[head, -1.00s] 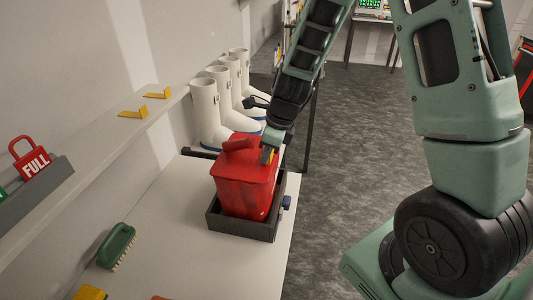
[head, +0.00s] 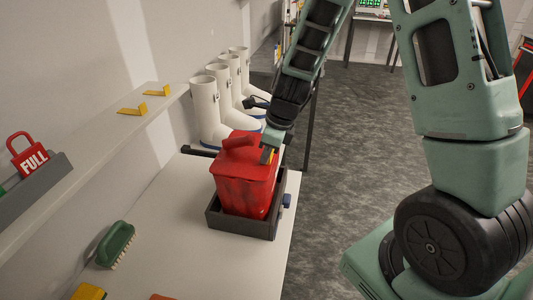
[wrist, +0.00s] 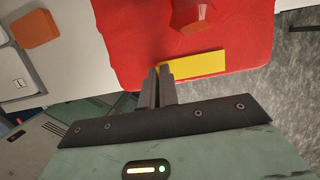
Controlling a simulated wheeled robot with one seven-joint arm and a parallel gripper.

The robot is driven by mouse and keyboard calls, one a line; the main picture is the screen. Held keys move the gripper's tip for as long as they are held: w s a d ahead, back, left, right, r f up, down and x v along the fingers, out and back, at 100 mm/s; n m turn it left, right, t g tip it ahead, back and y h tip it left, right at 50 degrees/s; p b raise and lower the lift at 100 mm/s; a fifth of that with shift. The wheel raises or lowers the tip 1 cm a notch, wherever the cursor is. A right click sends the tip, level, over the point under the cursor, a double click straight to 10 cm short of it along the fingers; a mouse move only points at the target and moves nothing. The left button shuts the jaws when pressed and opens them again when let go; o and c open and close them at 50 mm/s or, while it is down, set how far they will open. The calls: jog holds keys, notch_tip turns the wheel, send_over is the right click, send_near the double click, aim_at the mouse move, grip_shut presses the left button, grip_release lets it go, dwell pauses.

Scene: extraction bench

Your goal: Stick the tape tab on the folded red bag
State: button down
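The red bag (head: 245,187) stands upright in a dark open tray (head: 240,225) on the white bench, its top folded over into a raised red flap (head: 239,143). In the wrist view the bag's top (wrist: 135,45) fills the upper middle. My gripper (wrist: 160,70) is at the bag's right edge in the head view, its fingers close together on one end of the yellow tape tab (wrist: 197,64). The tab lies against or just over the red top beside the flap; exact contact is hard to tell. It also shows small in the head view (head: 267,155).
A green brush (head: 115,245) lies on the bench at left. White boots (head: 207,108) stand behind the bag. A blue knob (head: 287,200) sits at the tray's right side.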

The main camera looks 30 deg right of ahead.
jog(key=c, duration=2.1)
grip_release()
jog(key=o, duration=0.5)
jog(key=v, duration=1.7)
jog(key=shift+s+r, duration=0.1)
jog(key=shift+r, duration=0.05)
